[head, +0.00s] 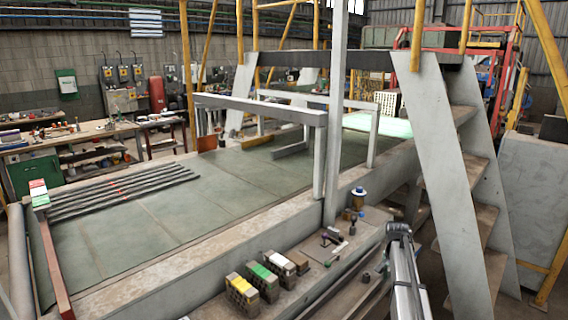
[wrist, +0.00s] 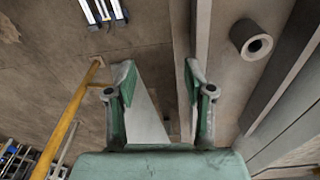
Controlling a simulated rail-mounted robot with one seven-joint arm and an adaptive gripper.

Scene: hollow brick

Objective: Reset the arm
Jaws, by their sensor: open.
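My gripper (wrist: 158,85) shows in the wrist view, its two green fingers apart with nothing between them. Beyond the fingers are a brown floor-like surface and a long grey beam edge (wrist: 202,40). In the head view, a grey and black section of my arm (head: 402,265) rises at the lower right, beside the bench. I cannot clearly make out the fingers there.
A metal stair (head: 440,170) stands to the right. The wrist view shows a grey hollow cylinder (wrist: 251,40) at right and a yellow rail (wrist: 68,120) at left.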

